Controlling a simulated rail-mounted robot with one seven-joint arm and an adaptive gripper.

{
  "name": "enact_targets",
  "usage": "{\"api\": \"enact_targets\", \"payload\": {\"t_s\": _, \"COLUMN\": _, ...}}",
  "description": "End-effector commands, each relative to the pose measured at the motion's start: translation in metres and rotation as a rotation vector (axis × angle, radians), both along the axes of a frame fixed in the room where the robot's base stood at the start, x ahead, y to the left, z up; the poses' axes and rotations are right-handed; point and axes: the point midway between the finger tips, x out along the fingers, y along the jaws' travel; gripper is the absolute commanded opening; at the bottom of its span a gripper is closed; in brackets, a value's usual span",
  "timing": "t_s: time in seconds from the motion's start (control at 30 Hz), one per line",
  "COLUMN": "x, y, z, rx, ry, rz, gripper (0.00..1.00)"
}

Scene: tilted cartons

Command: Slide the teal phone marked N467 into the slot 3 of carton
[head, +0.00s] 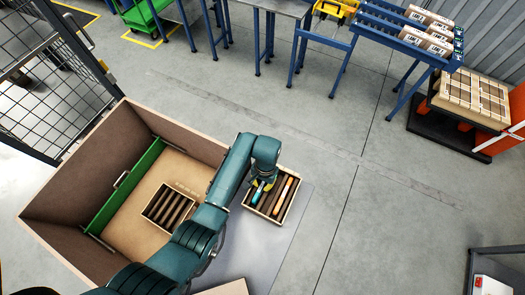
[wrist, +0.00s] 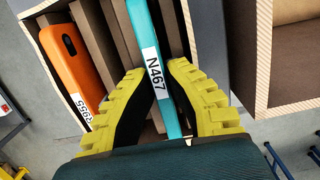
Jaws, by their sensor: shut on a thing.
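The teal phone (wrist: 164,62) marked N467 stands on edge between the two yellow fingers of my gripper (wrist: 159,72), which is shut on it. In the head view, the teal phone (head: 257,192) is at the slotted carton (head: 276,219) on the right, with my gripper (head: 263,183) above it. The phone lines up among the brown dividers; how deep it sits cannot be told. An orange phone (wrist: 70,62) with a white label stands in a slot to the left. A second slotted carton (head: 168,208) shows empty slots in the head view; slot numbers are not readable.
The second slotted carton sits inside a large open brown box (head: 90,178) with a green panel (head: 125,188). In the wrist view, an open carton wall (wrist: 262,60) stands close on the right. Conveyors and a wire fence are farther off.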

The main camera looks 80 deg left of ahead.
Motion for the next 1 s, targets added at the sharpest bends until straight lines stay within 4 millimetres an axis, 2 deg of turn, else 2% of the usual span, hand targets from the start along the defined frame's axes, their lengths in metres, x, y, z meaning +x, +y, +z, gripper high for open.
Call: {"api": "enact_targets", "payload": {"t_s": 1.0, "x": 0.0003, "y": 0.0003, "z": -0.0051, "rx": 0.001, "ry": -0.001, "rz": 0.000, "gripper": 0.00}}
